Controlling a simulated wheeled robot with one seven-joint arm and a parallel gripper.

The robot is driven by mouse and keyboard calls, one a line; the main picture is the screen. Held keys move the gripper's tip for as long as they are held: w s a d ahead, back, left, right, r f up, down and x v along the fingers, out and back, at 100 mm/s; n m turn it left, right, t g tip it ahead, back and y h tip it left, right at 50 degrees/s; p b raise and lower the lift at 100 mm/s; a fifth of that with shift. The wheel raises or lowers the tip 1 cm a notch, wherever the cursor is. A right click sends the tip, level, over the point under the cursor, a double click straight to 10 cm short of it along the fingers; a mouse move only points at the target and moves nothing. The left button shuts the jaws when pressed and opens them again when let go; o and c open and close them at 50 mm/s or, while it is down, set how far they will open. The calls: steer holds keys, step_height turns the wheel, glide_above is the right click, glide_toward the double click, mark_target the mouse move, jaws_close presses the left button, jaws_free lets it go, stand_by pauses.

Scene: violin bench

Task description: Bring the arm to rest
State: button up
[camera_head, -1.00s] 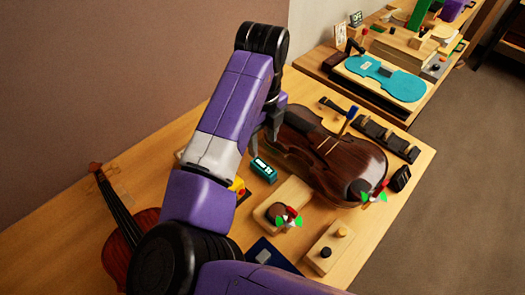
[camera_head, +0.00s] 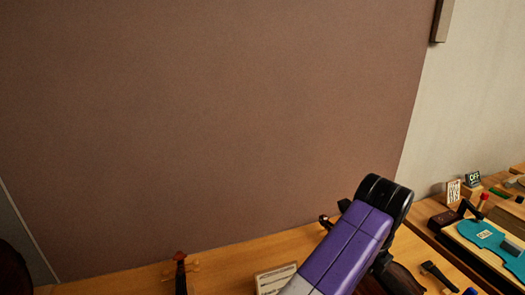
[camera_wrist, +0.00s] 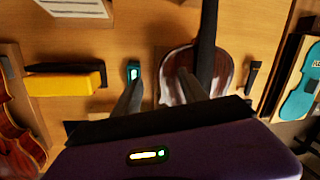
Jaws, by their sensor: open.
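My arm (camera_head: 345,250) shows in the head view as a purple link with a black joint, raised over the bench at the lower right. My gripper (camera_wrist: 158,88) shows in the wrist view with its two fingers apart and nothing between them. It points down over the wooden bench (camera_wrist: 110,35). A dark brown violin (camera_wrist: 226,65) lies beyond the right finger, partly hidden by it. A small teal device with a lit display (camera_wrist: 133,72) is beyond the left finger tip. Whether the arm is still moving I cannot tell.
A yellow and black object (camera_wrist: 65,82) lies left of the gripper, and a reddish violin (camera_wrist: 12,125) at the far left. A turquoise violin-shaped plate (camera_head: 490,238) lies on a second bench at right. A brown wall (camera_head: 220,120) stands behind the bench.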

steer(key=w+d+r+n+t+h, duration=0.3)
steer(key=d+r+n+t+h, duration=0.1)
steer(key=d+r+n+t, duration=0.3)
steer(key=w+d+r+n+t+h, duration=0.4)
steer(key=d+r+n+h, duration=0.15)
steer(key=d+r, duration=0.35)
steer(key=s+a+f+n+t+y, duration=0.35)
steer(key=s+a+n+y, duration=0.25)
steer(key=s+a+n, duration=0.3)
steer(key=s+a+f+n+t+y, duration=0.35)
steer(key=s+a+n+y, duration=0.25)
steer(key=s+n, duration=0.5)
steer(key=s+a+f+m+g, duration=0.1)
steer(key=s+f, duration=0.2)
steer(key=s, duration=0.5)
steer(key=s+a+f+m+g+h, duration=0.1)
steer(key=s+f, duration=0.3)
steer(key=s, duration=0.5)
steer(key=s+a+f+m+g, duration=0.1)
steer(key=s+f+g, duration=0.2)
steer(key=s, duration=0.5)
steer(key=shift+s+a+f, duration=0.4)
steer(key=shift+f, duration=0.2)
